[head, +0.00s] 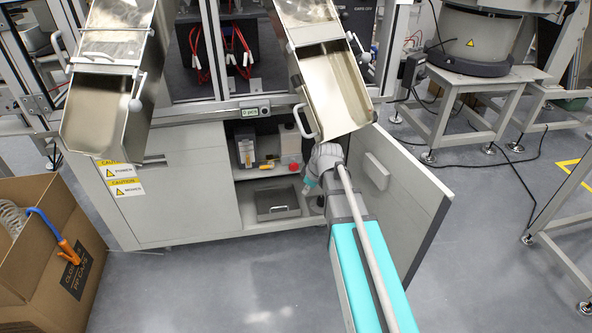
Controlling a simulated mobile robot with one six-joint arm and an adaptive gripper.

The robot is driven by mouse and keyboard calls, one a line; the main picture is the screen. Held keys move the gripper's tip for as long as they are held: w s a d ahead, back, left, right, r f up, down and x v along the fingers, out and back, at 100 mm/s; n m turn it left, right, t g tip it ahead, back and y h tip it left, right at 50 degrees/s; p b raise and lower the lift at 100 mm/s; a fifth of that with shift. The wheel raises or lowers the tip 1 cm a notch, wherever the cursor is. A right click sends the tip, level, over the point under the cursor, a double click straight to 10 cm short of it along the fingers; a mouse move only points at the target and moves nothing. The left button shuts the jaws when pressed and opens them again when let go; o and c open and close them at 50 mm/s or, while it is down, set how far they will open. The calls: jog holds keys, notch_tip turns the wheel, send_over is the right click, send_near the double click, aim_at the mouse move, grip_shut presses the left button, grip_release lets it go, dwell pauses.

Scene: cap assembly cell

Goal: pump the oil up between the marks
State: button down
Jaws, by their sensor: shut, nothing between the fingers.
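The lower cabinet is open, and a small oil unit (245,150) with a clear, amber-tinted reservoir stands on its upper shelf at the left. The oil level and the marks are too small to read. A yellow part (267,165) lies beside the unit's foot. My gripper (307,188) is small and partly hidden at the end of my arm, at the right side of the cabinet opening. It looks shut and empty, apart from the oil unit and to its right.
A grey metal tray (278,204) lies on the cabinet floor. The open door (400,190) is close to my arm at right. Two metal chutes (335,95) (100,110) overhang the front. A cardboard box (45,240) stands at left.

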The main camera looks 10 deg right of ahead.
aim_at(294, 167)
jog(key=w+d+r+n+t+y, duration=0.1)
jog(key=w+d+n+t, duration=0.1)
jog(key=w+n, duration=0.5)
jog(key=shift+w+d+r+b, duration=0.3)
jog(key=shift+w+d, duration=0.35)
jog(key=shift+w, duration=1.25)
jog(key=shift+a+f, duration=0.1)
jog(key=shift+f, duration=0.15)
jog(key=w+a+f+b, duration=0.3)
jog(key=w+f+b, duration=0.5)
jog(key=shift+w+f+b, duration=0.2)
jog(key=shift+w+b, duration=0.15)
jog(key=shift+b, duration=0.05)
